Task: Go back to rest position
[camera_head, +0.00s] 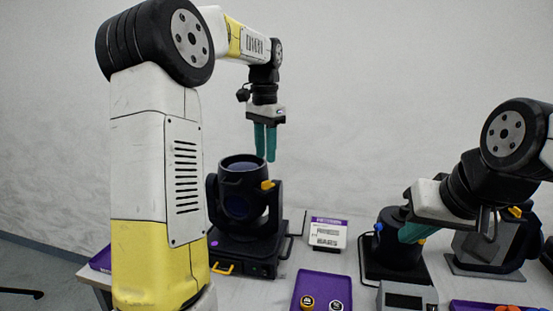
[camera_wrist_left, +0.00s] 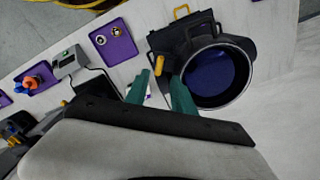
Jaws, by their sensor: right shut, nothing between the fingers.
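My left gripper (camera_head: 265,158) hangs fingers-down above the black moving-head stage light (camera_head: 243,190) on the table. Its two teal fingers are apart and empty; in the left wrist view the gripper (camera_wrist_left: 160,75) shows beside the light's round blue lens (camera_wrist_left: 210,77). My right gripper (camera_head: 408,236) is at the right, tilted down to the left, its teal fingers shut beside a black cylindrical device (camera_head: 390,250). Whether the fingers touch that device I cannot tell.
A purple tray (camera_head: 322,283) with two small round parts lies at the front middle. A white label sign (camera_head: 327,233) stands behind it. A grey box (camera_head: 407,296), another purple tray (camera_head: 470,305) and a dark lamp housing (camera_head: 490,245) crowd the right. The air above the table's middle is clear.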

